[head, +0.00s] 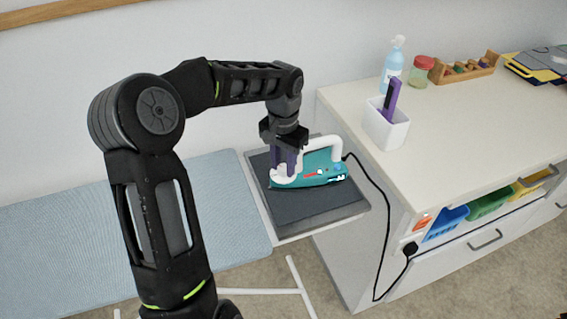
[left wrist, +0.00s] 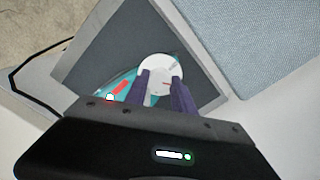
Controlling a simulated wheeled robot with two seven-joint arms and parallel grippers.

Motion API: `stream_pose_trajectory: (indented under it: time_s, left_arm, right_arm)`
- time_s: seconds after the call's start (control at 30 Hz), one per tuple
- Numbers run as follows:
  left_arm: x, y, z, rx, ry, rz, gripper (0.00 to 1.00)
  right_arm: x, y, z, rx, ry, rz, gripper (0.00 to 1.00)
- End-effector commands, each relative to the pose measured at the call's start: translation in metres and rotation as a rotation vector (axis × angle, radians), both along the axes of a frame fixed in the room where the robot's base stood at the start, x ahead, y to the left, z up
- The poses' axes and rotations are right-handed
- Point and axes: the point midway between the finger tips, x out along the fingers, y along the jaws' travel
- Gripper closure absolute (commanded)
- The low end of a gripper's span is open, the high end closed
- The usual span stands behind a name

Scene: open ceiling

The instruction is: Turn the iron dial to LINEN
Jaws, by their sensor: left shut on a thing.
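A teal iron (head: 325,171) with a white handle lies on a dark grey rest pad (head: 315,208) at the end of the ironing board. Its white round dial (head: 283,177) is at the iron's left end in the head view. My left gripper (head: 283,168) reaches down from above, its purple fingers shut on the dial. The lettering is too small to read. My right gripper is not in view.
The light blue ironing board (head: 130,215) extends to the left. A black cord (head: 384,215) runs from the iron to a plug on the cabinet. The cabinet top (head: 470,115) holds a white cup (head: 386,126), a spray bottle (head: 392,66) and a jar (head: 421,71).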

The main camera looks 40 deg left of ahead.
Motion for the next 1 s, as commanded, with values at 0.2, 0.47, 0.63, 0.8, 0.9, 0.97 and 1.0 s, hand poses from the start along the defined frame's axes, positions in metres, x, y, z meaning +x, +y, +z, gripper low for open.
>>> stream_pose_trajectory:
  time_s: [0.2,0.47,0.63,0.8,0.9,0.97,1.0]
  left_arm:
    - [0.0,0.0,0.001,0.001,-0.001,-0.034,1.0]
    - [0.001,0.0,0.002,0.001,-0.002,-0.159,1.0]
    - [0.001,0.0,0.002,0.001,-0.001,-0.291,1.0]
    - [0.001,0.0,0.002,0.001,-0.003,-0.448,1.0]
    - [0.001,0.0,0.002,0.001,-0.002,-0.543,1.0]
    - [0.001,0.0,0.002,0.001,-0.002,-0.601,1.0]
    - [0.001,0.0,0.002,0.001,-0.002,-0.638,1.0]
  right_arm:
    - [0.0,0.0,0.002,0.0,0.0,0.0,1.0]
    - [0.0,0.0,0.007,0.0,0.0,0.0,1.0]
    - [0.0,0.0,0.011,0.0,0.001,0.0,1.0]
    - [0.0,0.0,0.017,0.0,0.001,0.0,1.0]
    - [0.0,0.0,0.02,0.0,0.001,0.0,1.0]
    - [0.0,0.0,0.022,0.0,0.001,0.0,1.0]
    - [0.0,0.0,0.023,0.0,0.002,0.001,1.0]
